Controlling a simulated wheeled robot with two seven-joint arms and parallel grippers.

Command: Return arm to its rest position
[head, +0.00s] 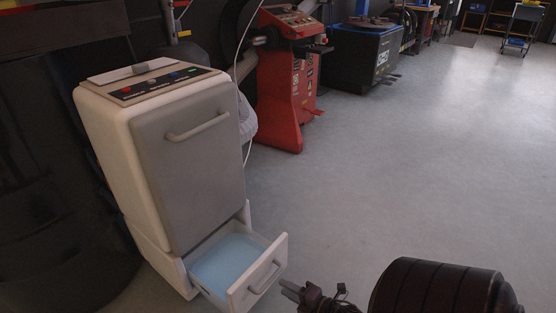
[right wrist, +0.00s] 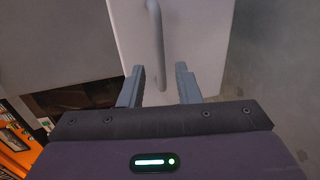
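My right gripper (head: 292,290) is low in the head view, just right of the open drawer's front. In the head view the drawer (head: 272,262) is pulled out from the bottom of a white and grey cabinet (head: 190,170), showing a light blue inside. Its handle (head: 266,279) is beside my fingertips, apart from them as far as I can tell. My left gripper is not in view.
A red machine (head: 285,90) stands behind the cabinet. A dark machine (head: 365,55) stands farther back. A black object fills the left side. A white cable hangs beside the cabinet. The grey floor (head: 430,150) to the right is wide and clear.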

